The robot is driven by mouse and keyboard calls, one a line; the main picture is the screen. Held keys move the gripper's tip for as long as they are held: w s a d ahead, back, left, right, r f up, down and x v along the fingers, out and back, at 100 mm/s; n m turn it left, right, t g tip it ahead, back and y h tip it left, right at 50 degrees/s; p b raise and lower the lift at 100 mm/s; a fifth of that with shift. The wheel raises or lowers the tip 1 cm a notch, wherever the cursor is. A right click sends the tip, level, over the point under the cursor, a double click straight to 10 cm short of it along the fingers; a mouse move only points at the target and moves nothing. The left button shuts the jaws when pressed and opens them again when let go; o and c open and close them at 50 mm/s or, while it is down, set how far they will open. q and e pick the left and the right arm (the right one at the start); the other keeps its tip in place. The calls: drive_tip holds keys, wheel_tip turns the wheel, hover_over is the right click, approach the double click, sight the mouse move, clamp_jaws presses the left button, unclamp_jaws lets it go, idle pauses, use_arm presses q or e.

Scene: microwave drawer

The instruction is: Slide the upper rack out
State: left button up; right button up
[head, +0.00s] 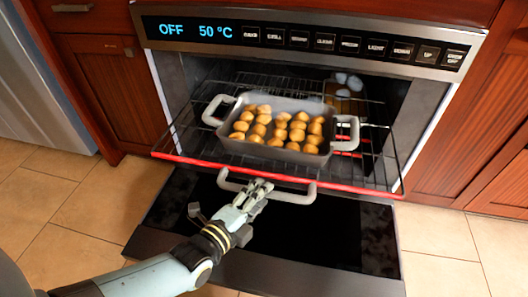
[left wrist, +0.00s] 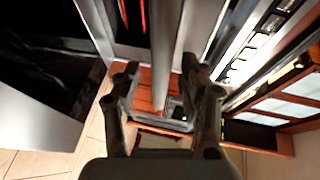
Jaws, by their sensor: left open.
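The upper rack (head: 372,188) is a dark wire shelf with a red front edge, and it projects past the front of the oven cavity. A grey roasting tray (head: 283,158) full of round golden pieces sits on it. A grey bar handle (head: 303,195) shows just below the red edge. My left gripper (head: 258,190) is at the middle of this handle. In the left wrist view, a grey bar (left wrist: 168,45) runs between the fingers of my open left gripper (left wrist: 165,95); contact cannot be told. My right gripper is not in view.
The oven panel (head: 300,38) above reads OFF and 50 °C. A black glass door (head: 300,240) lies open low under the rack. Wooden cabinets (head: 465,130) flank the oven. Tiled floor (head: 440,240) is clear on both sides.

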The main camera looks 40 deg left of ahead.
use_arm(q)
drive_tip(key=s+r, duration=0.1)
drive_tip(key=s, duration=0.8)
drive_tip(key=shift+s+d+r, duration=0.25)
drive_tip(key=shift+s+r, duration=0.15)
drive_tip(key=s+a+f+n+g+p, duration=0.35)
drive_tip(key=s+f+g+p, duration=0.3)
drive_tip(key=f, duration=0.25)
drive_tip(key=s+f+n+g, duration=0.3)
drive_tip(key=s+n, duration=0.1)
drive_tip(key=s, duration=0.3)
drive_tip(key=s+a+f+n+g+p, duration=0.1)
drive_tip(key=s+f+n+g, duration=0.1)
drive_tip(key=s, duration=0.6)
drive_tip(key=s+f+n+g+p, duration=0.1)
drive_tip(key=s+f+n+g, duration=0.2)
drive_tip(key=s+n, duration=0.4)
drive_tip(key=shift+s+a+f+g, duration=0.3)
drive_tip(key=shift+s+a+g, duration=0.1)
drive_tip(key=shift+s+g, duration=0.05)
